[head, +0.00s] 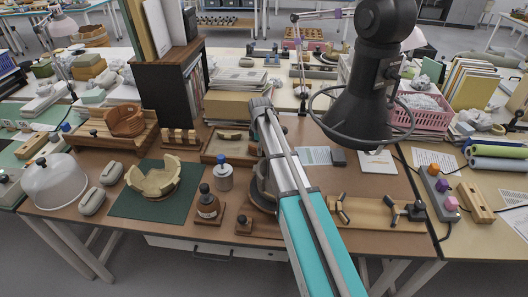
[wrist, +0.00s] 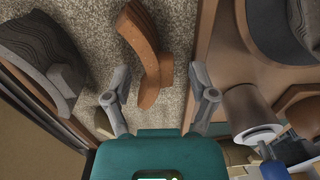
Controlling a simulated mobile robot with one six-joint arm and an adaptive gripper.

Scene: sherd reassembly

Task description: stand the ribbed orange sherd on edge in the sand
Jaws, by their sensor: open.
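The ribbed orange sherd (wrist: 146,50) is on the grainy sand (wrist: 90,12) in the wrist view, long and curved. I cannot tell whether it stands on edge or lies tilted. My gripper (wrist: 160,67) is open, with one finger on each side of the sherd's near part and a visible gap on both sides. A dark grey ribbed sherd (wrist: 38,45) is in the sand to the left. In the head view my arm hides part of the wooden sand tray (head: 207,157), and my fingers are not clear there.
The tray's wooden rim (wrist: 205,45) runs close to the right finger. A pale partial bowl (head: 153,180) sits on a green mat (head: 125,205) to the left.

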